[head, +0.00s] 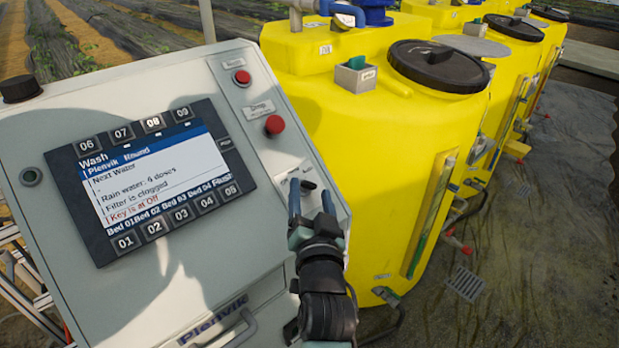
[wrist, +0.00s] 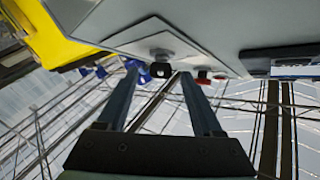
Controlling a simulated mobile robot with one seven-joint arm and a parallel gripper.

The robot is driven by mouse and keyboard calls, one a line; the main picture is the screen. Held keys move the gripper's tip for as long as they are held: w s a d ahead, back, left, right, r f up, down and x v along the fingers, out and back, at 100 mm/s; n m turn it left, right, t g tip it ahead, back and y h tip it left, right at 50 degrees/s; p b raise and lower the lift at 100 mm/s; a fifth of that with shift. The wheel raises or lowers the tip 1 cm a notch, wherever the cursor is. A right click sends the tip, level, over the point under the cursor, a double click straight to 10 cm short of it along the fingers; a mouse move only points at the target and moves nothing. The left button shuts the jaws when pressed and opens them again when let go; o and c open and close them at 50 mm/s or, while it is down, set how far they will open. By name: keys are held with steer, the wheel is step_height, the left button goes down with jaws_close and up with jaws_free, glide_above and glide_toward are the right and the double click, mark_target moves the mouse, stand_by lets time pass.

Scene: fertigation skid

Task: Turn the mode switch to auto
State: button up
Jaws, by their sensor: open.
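The mode switch (head: 309,185) is a small black knob on the lower right of the slanted grey panel (head: 262,215), with small labels above it that are partly legible. The display (head: 150,180) reads "Key is at Off" in red. My gripper (head: 311,198) is open, with its blue-grey fingertips on either side of the knob. In the wrist view the knob (wrist: 161,70) shows between the tips of my open gripper (wrist: 159,76). I cannot tell whether either finger touches it. The fingers hide part of the panel around the switch.
Two red buttons, an upper one (head: 242,77) and a lower one (head: 274,125), sit above the switch on the same panel. A yellow tank (head: 365,150) stands close on the right of the cabinet. A handle (head: 235,330) is at the cabinet's lower front.

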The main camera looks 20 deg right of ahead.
mark_target(310, 187)
steer(key=shift+x, duration=1.7)
jaws_close()
